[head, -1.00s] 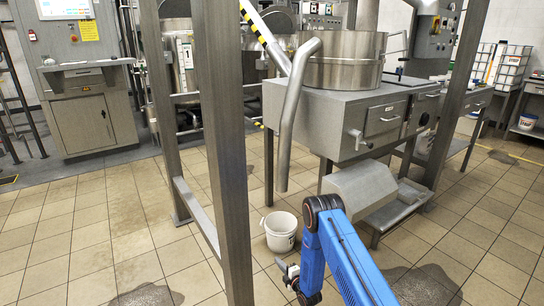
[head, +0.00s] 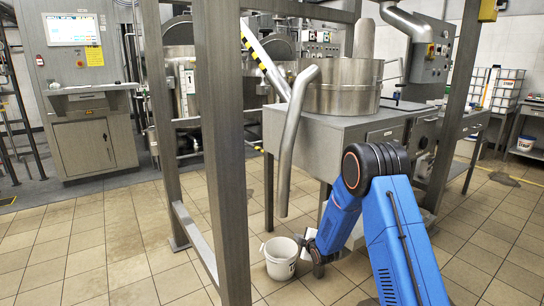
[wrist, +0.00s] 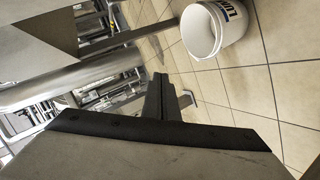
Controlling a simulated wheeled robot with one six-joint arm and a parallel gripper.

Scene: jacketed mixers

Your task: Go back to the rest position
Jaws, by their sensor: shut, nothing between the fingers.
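My gripper (head: 308,246) is small and partly hidden behind my blue arm in the head view. It hangs low, just right of a white bucket (head: 281,258) on the tiled floor. In the wrist view, the two dark fingers of my gripper (wrist: 159,80) are together with nothing between them. The white bucket (wrist: 214,30), with dark blue lettering, shows beyond them to the upper right. My gripper appears apart from the bucket.
A grey upright post (head: 223,150) stands in front on the left. A steel mixer (head: 340,86) with a slanted pipe (head: 298,125) stands behind my arm. A control cabinet (head: 84,146) is at the back left. Open tiled floor lies left and right.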

